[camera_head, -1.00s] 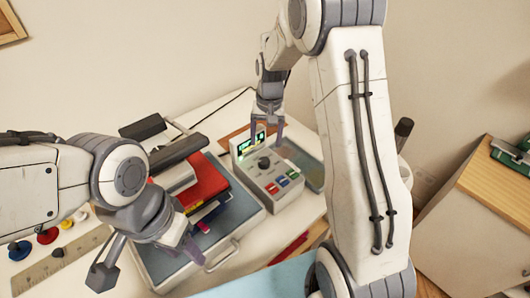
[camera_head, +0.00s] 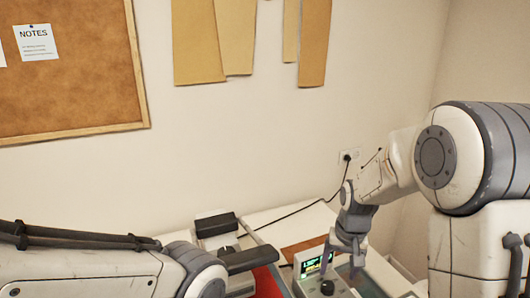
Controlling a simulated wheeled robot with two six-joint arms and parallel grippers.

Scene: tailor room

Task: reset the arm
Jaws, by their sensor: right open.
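My right arm comes in from the right, and its gripper (camera_head: 343,264) points down, open, with nothing seen between its fingers. It is at the back of a grey control box (camera_head: 341,290) with a small lit screen and a dark knob, just right of the screen. I cannot tell whether a finger touches the box.
A dark device (camera_head: 216,225) and part of a red item (camera_head: 268,284) show beside the left arm. A white table (camera_head: 290,228) with a cable meets the wall, which has an outlet (camera_head: 348,157), a cork board (camera_head: 70,90) and hanging paper patterns (camera_head: 198,45).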

